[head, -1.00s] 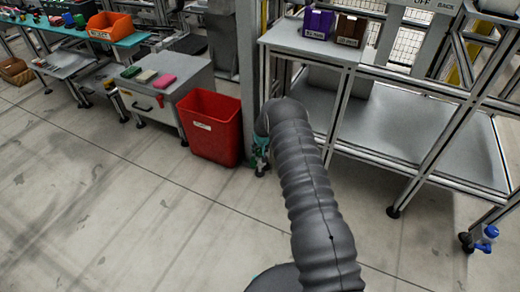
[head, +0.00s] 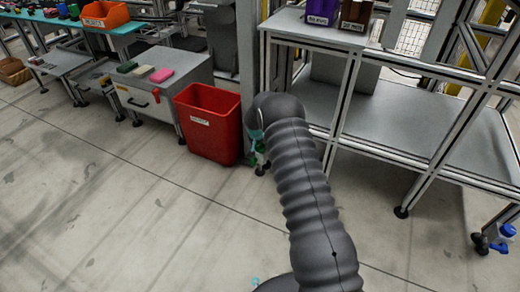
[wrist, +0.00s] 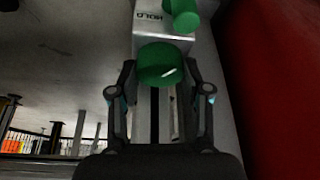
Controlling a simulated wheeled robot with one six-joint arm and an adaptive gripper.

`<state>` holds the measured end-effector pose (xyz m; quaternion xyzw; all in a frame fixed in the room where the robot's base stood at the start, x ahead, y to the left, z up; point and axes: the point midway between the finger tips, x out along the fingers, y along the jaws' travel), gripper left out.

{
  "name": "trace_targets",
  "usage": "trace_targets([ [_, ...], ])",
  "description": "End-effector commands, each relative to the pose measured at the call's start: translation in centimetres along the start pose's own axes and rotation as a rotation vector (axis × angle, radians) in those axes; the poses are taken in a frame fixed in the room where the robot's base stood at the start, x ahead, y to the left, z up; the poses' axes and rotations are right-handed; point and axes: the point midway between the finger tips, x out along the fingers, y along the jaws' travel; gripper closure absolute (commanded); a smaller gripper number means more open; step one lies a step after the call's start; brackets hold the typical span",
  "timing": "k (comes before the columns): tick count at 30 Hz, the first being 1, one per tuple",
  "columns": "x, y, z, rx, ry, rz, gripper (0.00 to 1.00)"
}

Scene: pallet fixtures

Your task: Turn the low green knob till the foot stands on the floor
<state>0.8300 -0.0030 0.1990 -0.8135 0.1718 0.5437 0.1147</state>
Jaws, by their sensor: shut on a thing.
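In the wrist view my gripper (wrist: 160,78) has its two fingers on opposite sides of a rounded green knob (wrist: 159,63) and is shut on it. A second green knob (wrist: 184,17) sticks out near the top edge, beside a grey plate lettered HOLD (wrist: 149,16), which reads upside down. In the head view my arm's bend covers most of the gripper and knobs; a small green patch (head: 260,148) shows beside it. A dark foot (head: 260,171) shows small at the bottom of the frame post. I cannot tell whether it touches the floor.
A red bin (head: 208,125) stands close left of the frame post; its red wall fills the right of the wrist view. A grey shelf frame (head: 400,120) stands to the right. A grey cabinet (head: 160,95) is further left. The front floor is open.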

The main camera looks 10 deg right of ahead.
Motion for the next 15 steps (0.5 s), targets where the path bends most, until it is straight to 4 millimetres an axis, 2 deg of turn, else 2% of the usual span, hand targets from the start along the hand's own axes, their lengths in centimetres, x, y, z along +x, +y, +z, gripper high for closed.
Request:
trace_targets([
  [8, -0.05, -0.06, -0.09, 0.004, 0.002, -0.001, 0.87],
  [9, -0.05, -0.05, -0.10, 0.004, 0.002, -0.001, 0.49],
  [12, -0.05, -0.04, -0.09, 0.003, 0.002, -0.001, 0.27],
  [15, -0.04, -0.03, -0.07, 0.003, 0.001, 0.000, 0.27],
])
